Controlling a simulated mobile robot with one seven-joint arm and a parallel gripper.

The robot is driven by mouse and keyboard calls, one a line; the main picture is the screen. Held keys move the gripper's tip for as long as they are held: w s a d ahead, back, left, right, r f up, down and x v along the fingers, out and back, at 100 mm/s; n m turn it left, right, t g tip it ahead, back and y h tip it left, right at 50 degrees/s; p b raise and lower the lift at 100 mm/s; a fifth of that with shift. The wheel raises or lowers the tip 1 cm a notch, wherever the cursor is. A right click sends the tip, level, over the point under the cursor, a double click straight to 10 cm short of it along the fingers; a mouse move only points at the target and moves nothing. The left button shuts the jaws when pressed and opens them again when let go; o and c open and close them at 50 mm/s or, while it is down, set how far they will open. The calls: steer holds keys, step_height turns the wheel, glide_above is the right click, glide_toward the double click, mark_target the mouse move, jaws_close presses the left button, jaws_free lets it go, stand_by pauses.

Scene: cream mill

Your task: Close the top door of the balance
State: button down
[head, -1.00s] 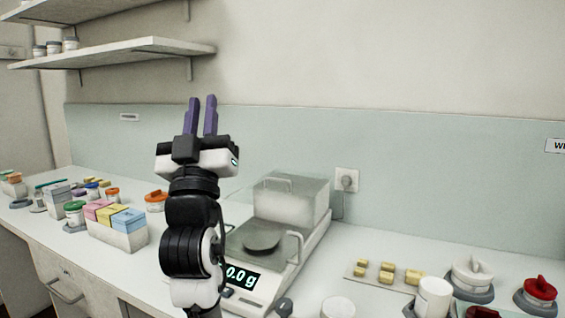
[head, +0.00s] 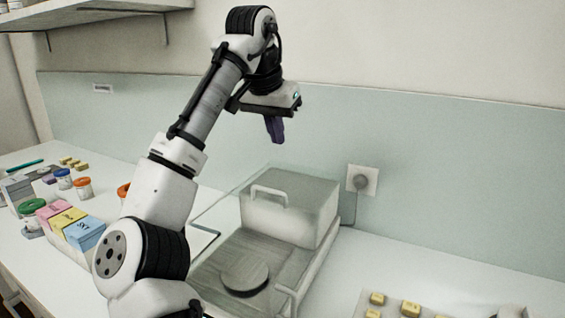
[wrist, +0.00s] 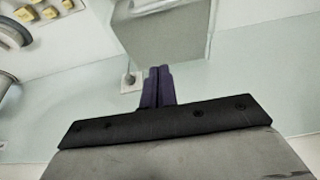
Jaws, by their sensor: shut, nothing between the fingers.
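The balance (head: 222,262) stands on the bench, with a round dark pan (head: 246,278) at its front and a pale block (head: 300,222) at its back. The top door's handle (head: 268,190) stands over the rear block, so the door appears slid back, leaving the space above the pan uncovered. Its clear panel is hard to make out. My gripper (head: 275,140) points down above and behind the handle, apart from it. Its purple fingers are together and empty, also in the wrist view (wrist: 158,78). Part of the balance (wrist: 165,30) shows there; my arm hides its front left in the head view.
A wall socket with a plug (head: 361,181) is right of the balance. Side handles stand at the balance's left (head: 207,240) and right (head: 287,297). A box of coloured packets (head: 72,228) and jars are left. Yellow blocks (head: 410,308) lie front right. A shelf (head: 90,12) hangs upper left.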

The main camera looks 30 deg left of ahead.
steer(key=p, duration=0.1)
glide_above(274, 202)
steer(key=w, duration=0.4)
steer(key=f, duration=0.8)
steer(key=shift+s+a+f, duration=0.1)
steer(key=shift+a+f, duration=0.05)
steer(key=shift+a, duration=0.1)
steer(key=shift+s+f+p, duration=0.25)
steer(key=shift+s+f, duration=0.1)
steer(key=shift+s, duration=0.25)
steer(key=shift+s+f+p, duration=0.25)
steer(key=shift+s+f, duration=0.05)
steer(key=shift+s, duration=0.25)
steer(key=shift+s+d+f, duration=0.2)
steer(key=shift+s+f, duration=0.05)
steer(key=shift+s, duration=0.35)
